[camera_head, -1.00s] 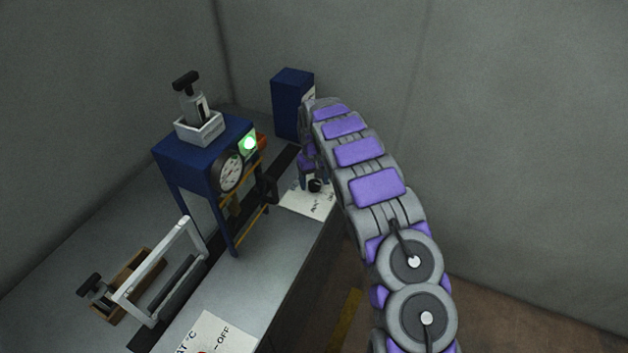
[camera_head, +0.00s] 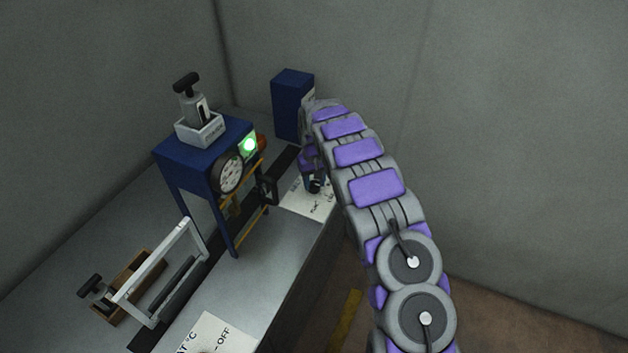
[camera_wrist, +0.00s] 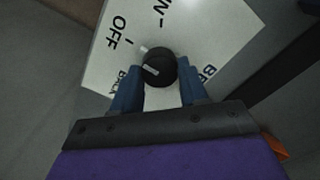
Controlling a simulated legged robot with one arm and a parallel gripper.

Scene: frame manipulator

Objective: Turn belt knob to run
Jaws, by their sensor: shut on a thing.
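The belt knob is a round black knob (camera_wrist: 160,60) with a white mark on its top, in the middle of the wrist view. It sits on a white label plate (camera_wrist: 225,35) with OFF, BACK, a cut-off word ending in "UN" and partly hidden lettering at the right. I cannot tell exactly which word the mark points at. My gripper (camera_wrist: 158,80) has its blue fingers on either side of the knob, shut on it. In the head view the knob (camera_head: 315,187) shows small and partly hidden under my gripper (camera_head: 314,176), at the bench's right edge.
A blue frame machine (camera_head: 195,155) with a dial (camera_head: 230,174) and a lit green lamp (camera_head: 250,145) stands left of my arm. A blue box (camera_head: 290,100) stands behind. A grey handle frame (camera_head: 160,270) and another labelled plate (camera_head: 215,335) are nearer.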

